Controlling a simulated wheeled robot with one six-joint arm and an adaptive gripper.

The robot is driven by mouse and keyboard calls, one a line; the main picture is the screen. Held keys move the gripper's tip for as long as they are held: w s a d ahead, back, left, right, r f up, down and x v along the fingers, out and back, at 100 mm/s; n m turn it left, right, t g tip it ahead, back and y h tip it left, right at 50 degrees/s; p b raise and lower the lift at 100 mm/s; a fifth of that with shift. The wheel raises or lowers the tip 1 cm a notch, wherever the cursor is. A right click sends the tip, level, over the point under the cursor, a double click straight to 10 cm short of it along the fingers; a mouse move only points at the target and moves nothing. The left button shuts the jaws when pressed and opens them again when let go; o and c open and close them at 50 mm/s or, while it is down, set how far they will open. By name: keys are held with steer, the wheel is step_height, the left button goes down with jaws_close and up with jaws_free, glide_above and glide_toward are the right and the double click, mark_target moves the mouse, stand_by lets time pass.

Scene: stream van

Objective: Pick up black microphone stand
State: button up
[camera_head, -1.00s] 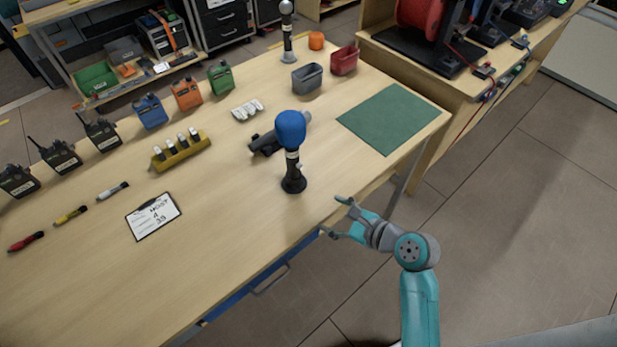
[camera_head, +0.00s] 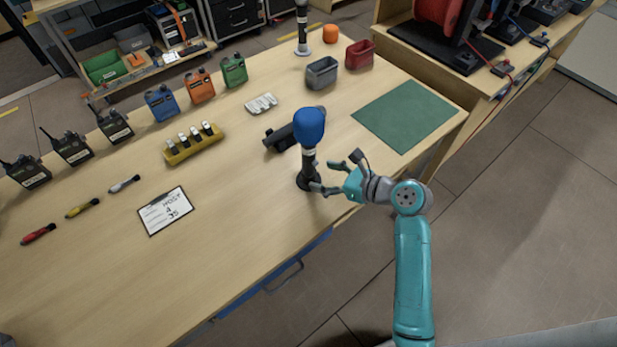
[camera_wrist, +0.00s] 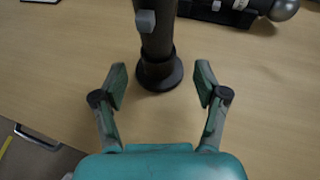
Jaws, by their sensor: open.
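The black microphone stand (camera_head: 308,165) stands upright on the wooden table, with a blue-topped microphone (camera_head: 309,124) on it. In the wrist view the stand (camera_wrist: 157,45) rises from a round black base (camera_wrist: 160,76), and its upper part is out of the picture. My gripper (camera_head: 325,176) is at the table's near edge, just right of the stand. In the wrist view my gripper (camera_wrist: 160,82) is open, its two fingers apart on either side of the base's near part. Nothing is held.
A green mat (camera_head: 408,115) lies to the right, with grey (camera_head: 322,73) and red (camera_head: 359,54) bins behind. A clipboard (camera_head: 167,211) lies to the left. The tabletop in front is clear.

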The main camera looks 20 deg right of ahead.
mark_target(314, 173)
steer(key=shift+x, duration=2.75)
steer(key=shift+a+r, duration=0.1)
steer(key=shift+r, duration=0.05)
steer(key=shift+s, duration=0.1)
steer(key=c, duration=1.3)
